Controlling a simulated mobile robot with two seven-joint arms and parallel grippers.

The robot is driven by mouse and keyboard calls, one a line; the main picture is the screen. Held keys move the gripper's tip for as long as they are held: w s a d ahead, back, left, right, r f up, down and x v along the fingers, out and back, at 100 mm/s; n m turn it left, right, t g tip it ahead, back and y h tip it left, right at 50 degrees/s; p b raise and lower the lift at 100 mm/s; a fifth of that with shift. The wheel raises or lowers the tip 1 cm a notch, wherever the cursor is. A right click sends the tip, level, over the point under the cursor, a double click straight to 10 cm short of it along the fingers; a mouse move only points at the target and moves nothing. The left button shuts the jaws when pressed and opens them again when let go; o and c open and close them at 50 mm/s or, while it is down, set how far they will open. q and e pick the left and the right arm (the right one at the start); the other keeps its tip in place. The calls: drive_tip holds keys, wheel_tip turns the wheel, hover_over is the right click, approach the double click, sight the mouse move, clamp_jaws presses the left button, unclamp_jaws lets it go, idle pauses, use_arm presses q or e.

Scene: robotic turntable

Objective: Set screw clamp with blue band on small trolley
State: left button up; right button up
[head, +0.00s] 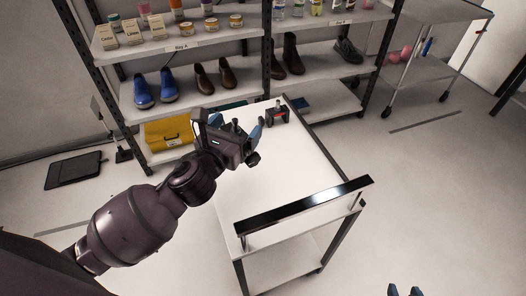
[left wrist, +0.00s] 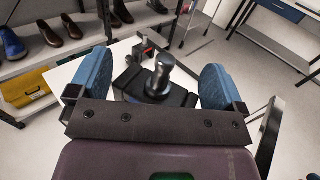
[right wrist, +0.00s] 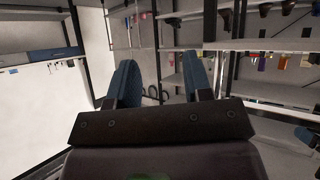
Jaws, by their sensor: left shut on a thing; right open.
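The held clamp has a grey, round-headed screw standing up between the blue fingers.
A dark clamp-like thing with red (head: 277,116) stands at the trolley's far end, just beyond my left gripper; it also shows in the left wrist view (left wrist: 147,48). Shelves (head: 200,90) with shoes and jars stand behind. The trolley top's middle is clear.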

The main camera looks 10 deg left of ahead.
use_arm(q)
drive_tip(key=w+d+r+m+g+h, duration=0.1)
drive_tip(key=w+r+m+h, duration=0.25)
drive_tip(key=w, duration=0.25)
drive_tip(key=h+b, duration=0.2)
drive_tip(key=b, duration=0.5)
hover_over(250, 171)
wheel_tip(250, 171, down, 17)
wheel_tip(250, 171, down, 4)
drive_tip(key=shift+s+d+r+n+g+y+b, duration=0.1)
drive_tip(key=shift+r+n+g+y+b, duration=0.15)
drive_tip(key=shift+g+b, duration=0.25)
drive_tip(key=shift+f, duration=0.15)
drive_tip(key=shift+r, duration=0.2)
drive_tip(key=shift+f, duration=0.15)
drive_tip(key=o, duration=0.9)
drive_tip(key=shift+f, duration=0.1)
drive_tip(key=shift+c, duration=0.2)
use_arm(e)
wheel_tip(250, 171, down, 7)
drive_tip(key=shift+w+a+g, duration=0.15)
drive_tip(key=shift+a+g, duration=0.15)
drive_tip(key=shift+a, duration=0.1)
